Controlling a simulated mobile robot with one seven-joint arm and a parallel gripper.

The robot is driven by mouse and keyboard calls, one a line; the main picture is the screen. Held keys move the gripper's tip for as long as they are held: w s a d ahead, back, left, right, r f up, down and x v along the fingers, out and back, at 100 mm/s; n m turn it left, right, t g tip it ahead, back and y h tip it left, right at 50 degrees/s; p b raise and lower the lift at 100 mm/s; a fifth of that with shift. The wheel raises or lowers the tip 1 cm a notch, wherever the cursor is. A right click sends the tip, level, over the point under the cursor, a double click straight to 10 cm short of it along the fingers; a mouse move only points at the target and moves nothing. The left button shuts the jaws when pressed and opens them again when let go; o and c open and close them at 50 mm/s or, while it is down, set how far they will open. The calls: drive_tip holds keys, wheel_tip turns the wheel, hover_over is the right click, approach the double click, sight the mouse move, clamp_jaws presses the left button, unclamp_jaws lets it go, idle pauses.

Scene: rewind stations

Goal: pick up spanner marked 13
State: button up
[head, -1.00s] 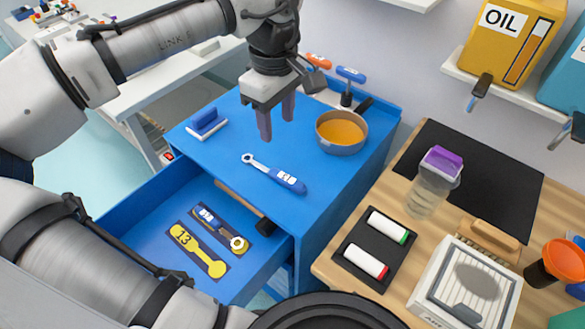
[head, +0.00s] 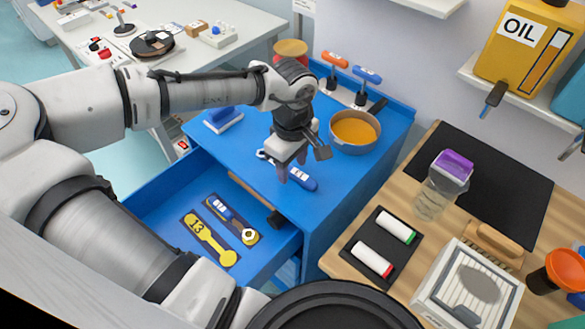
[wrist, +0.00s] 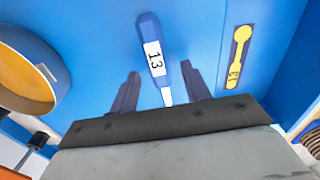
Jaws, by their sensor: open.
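The spanner marked 13 (head: 304,180) lies on the blue cabinet top, its blue handle toward the front right. My gripper (head: 292,168) is over it and hides its middle in the head view. In the wrist view, the spanner (wrist: 153,55) with its white "13" label lies between the two open fingers of my gripper (wrist: 160,70). The fingers are apart from it on both sides, and its shaft runs out of sight under the gripper body. The height of the fingers over the top is hard to judge.
An orange-filled pan (head: 355,130) stands right of my gripper. Below, the open drawer (head: 150,200) holds another blue-handled spanner (head: 222,212) beside a yellow spanner outline marked 13 (head: 208,238).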

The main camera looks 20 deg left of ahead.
drive_tip(key=shift+f, duration=0.35)
drive_tip(key=shift+c, duration=0.5)
clamp_jaws()
drive_tip(key=shift+r, duration=0.15)
